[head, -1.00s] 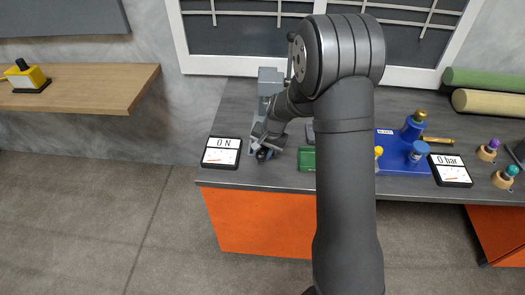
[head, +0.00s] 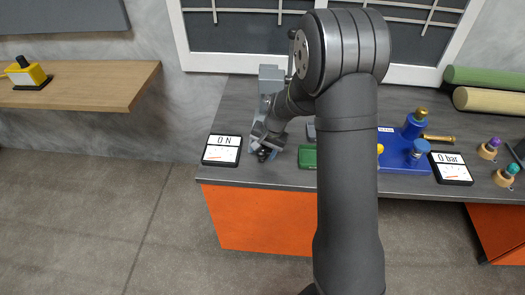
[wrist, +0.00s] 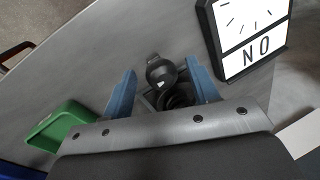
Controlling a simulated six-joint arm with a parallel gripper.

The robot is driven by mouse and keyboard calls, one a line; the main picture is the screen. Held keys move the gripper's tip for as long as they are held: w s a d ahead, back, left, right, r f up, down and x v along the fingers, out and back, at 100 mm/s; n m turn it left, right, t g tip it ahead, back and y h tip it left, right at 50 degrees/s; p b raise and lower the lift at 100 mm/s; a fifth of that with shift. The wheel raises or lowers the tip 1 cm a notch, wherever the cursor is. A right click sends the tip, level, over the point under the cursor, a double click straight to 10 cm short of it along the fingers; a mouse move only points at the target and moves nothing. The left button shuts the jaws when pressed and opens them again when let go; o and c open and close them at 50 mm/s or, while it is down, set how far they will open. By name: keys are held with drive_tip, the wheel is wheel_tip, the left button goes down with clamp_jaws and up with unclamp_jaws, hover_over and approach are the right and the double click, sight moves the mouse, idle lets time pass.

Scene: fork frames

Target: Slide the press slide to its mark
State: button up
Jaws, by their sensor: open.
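The grey press (head: 270,80) stands at the left of the bench top, partly hidden behind my arm. My gripper (head: 263,152) is low in front of it, pointing down. In the wrist view my gripper (wrist: 161,66) is open, with its two blue fingers apart. A round black knob (wrist: 160,72) sits between the fingers; I cannot tell whether either finger touches it. The slide itself and its mark are mostly hidden by my gripper. A display (head: 222,150) left of the gripper reads 0 N; it also shows in the wrist view (wrist: 250,35).
A green block (head: 308,156) lies right of my gripper. A blue fixture (head: 405,162) and a 0 bar display (head: 450,168) stand further right. The bench's front edge is close to my gripper. A wooden shelf (head: 105,85) is at far left.

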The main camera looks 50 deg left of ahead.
drive_tip(key=v, duration=1.7)
drive_tip(key=x, duration=1.7)
drive_tip(key=shift+f, duration=0.1)
drive_tip(key=shift+w+a, duration=0.3)
